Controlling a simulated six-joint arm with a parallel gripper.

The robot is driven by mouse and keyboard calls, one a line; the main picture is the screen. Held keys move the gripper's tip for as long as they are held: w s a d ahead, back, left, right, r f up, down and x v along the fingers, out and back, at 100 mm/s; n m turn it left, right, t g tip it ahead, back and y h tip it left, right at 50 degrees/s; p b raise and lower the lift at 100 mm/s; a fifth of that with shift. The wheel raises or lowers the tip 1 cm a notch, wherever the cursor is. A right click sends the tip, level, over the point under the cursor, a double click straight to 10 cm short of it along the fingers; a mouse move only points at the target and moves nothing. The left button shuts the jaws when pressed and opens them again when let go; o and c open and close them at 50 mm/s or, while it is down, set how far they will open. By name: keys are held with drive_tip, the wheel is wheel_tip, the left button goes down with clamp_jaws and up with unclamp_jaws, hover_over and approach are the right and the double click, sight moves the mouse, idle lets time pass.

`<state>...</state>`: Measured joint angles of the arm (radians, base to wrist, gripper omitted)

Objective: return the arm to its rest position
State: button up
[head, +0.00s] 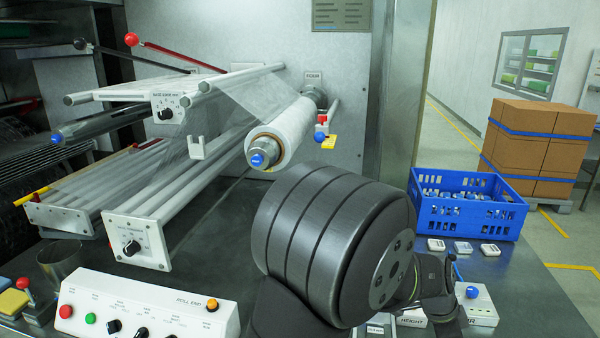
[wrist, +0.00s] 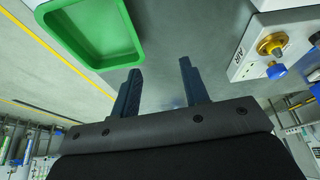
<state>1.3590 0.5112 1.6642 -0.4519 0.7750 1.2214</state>
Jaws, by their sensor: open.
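My gripper (wrist: 159,67) shows in the wrist view with two dark blue fingers spread apart and nothing between them. Beyond the fingers is a bare grey surface. A green tray (wrist: 137,52) lies to the left of the fingers in that view, apart from them. In the head view my dark arm fills the lower middle, and I cannot make out the fingertips there.
A blue crate (head: 505,212) of small parts stands right of my arm. A control panel (head: 80,290) stands front left, below a film roll (head: 285,130) on the machine. The wrist view shows a panel marked AIR (wrist: 250,68) with knobs.

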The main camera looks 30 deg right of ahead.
drive_tip(key=w+f, duration=0.1)
drive_tip(key=w, duration=0.1)
drive_tip(key=w+d+f, duration=0.1)
drive_tip(key=w+f, duration=0.1)
drive_tip(key=w, duration=0.1)
drive_tip(key=shift+w+d+f, duration=0.3)
drive_tip(key=shift+d, duration=0.05)
wheel_tip(320, 180, down, 2)
drive_tip(key=shift+f, duration=0.8)
